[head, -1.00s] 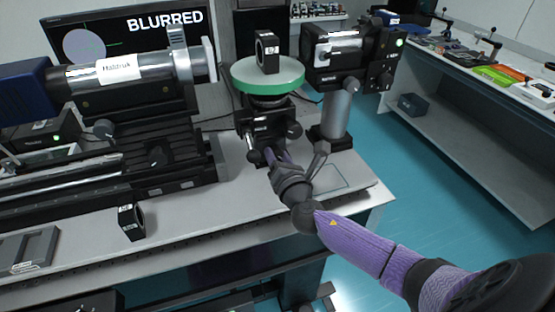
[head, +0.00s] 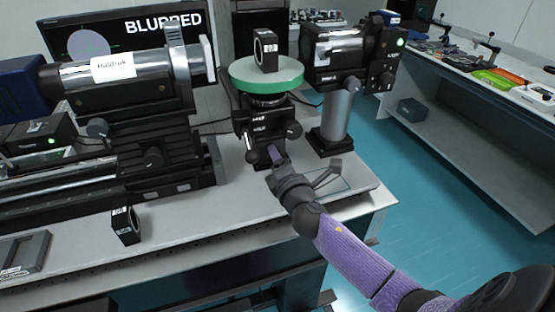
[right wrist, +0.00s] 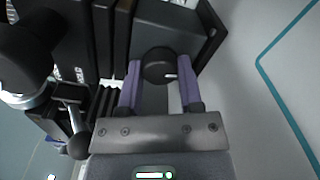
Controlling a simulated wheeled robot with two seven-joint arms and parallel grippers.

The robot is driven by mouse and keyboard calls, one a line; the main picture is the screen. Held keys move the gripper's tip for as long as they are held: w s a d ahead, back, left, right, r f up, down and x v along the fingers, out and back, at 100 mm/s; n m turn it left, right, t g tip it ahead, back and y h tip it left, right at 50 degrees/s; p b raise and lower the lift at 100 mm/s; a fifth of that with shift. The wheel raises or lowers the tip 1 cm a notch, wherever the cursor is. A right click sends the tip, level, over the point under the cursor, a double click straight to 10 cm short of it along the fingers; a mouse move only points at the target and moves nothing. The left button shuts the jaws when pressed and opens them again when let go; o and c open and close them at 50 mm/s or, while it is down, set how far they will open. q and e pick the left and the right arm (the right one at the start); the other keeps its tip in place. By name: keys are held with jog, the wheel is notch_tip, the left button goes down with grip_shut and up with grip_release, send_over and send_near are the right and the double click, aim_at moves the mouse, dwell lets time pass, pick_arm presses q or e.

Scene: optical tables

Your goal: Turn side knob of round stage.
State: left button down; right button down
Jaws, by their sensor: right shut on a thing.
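The round stage has a green disc top (head: 267,73) on a black mount (head: 262,118) and stands on the table in the head view. A small black framed part (head: 266,50) stands upright on the disc. My right gripper (head: 274,157) reaches the low front of the mount. In the right wrist view its purple fingers (right wrist: 159,66) are shut on a round black knob (right wrist: 158,64) with a white mark. In the head view the gripper hides this knob. Another black knob (head: 293,130) sticks out on the mount's right side. My left gripper is not in view.
A screen (head: 125,35) behind reads "BLURRED". A large cylinder labelled "Haldruk" (head: 115,68) on black rails stands left. A black device on a grey post (head: 336,115) stands close right of the stage. A small black framed part (head: 125,226) stands at the front left.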

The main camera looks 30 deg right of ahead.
dwell(0.5)
jog(key=shift+c, duration=1.3)
grip_release()
jog(key=shift+s, duration=0.1)
jog(key=v, duration=0.9)
jog(key=shift+s+p, duration=0.35)
jog(key=shift+s, duration=0.05)
